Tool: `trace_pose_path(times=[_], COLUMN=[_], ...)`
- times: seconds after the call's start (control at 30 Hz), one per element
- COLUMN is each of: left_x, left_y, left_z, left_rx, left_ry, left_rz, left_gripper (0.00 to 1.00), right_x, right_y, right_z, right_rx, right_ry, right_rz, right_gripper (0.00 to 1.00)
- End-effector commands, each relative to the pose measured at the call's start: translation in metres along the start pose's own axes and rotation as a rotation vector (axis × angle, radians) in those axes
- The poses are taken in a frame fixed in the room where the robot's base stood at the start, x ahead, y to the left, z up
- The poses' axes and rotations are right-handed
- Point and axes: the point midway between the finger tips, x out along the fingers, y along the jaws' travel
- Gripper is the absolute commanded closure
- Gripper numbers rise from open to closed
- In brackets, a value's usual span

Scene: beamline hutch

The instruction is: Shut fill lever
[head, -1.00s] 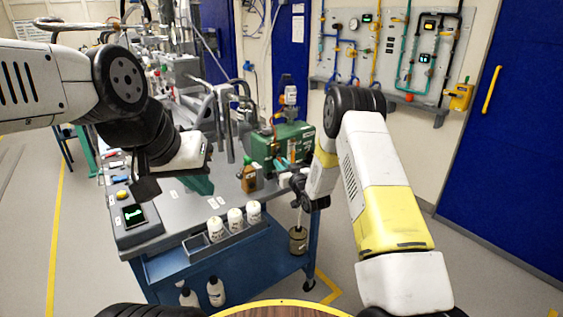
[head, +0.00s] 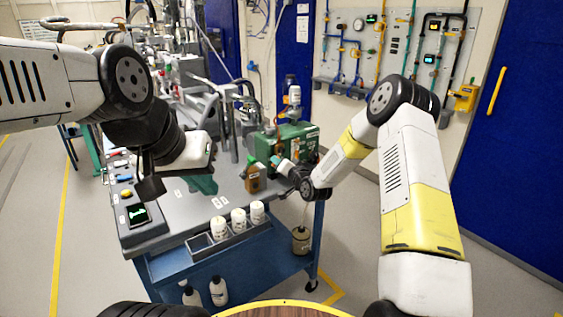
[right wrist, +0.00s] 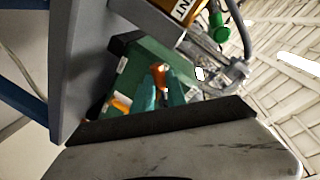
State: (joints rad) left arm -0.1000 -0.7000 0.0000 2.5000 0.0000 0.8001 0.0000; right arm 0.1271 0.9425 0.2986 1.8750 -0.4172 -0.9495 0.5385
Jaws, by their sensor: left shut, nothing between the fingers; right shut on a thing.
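The green box (head: 302,135) stands at the right end of the bench and also fills the middle of the right wrist view (right wrist: 140,65). In that view an orange lever (right wrist: 159,74), which I take for the fill lever, shows against the box. My right gripper (right wrist: 162,93) has its teal fingers shut on the lever; their contact is partly hidden by the wrist. In the head view my right gripper (head: 281,164) is at the box's front left, and the lever cannot be made out. My left gripper (head: 204,184) is shut and empty above the bench.
An amber bottle (head: 255,180) with a green cap stands close left of my right gripper. White bottles (head: 239,220) sit in a front rack. A small pot (head: 300,241) hangs at the cart's right end. A control box (head: 140,228) is at the front left.

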Motion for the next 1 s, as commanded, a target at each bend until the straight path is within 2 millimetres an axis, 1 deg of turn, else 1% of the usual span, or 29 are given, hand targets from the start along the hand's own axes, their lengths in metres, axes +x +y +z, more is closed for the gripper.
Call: trace_pose_path(times=[0.3,0.6,0.8,1.0], left_x=[0.000,0.000,0.000,0.000], left_y=[0.000,0.000,0.000,0.000], left_z=[0.000,0.000,0.000,0.000], left_rx=[0.000,0.000,0.000,0.000], left_ry=[0.000,0.000,0.000,0.000], left_rz=[0.000,0.000,0.000,0.000], left_gripper=[1.00,1.00,1.00,1.00], right_x=[-0.003,-0.005,-0.006,-0.006], right_y=[-0.011,-0.020,-0.025,-0.028], right_z=[-0.004,-0.009,-0.012,-0.015], right_rx=[0.296,0.551,0.676,0.752], right_ry=[-0.057,-0.108,-0.133,-0.149], right_rz=[0.002,0.002,0.001,0.001], right_gripper=[1.00,1.00,1.00,1.00])
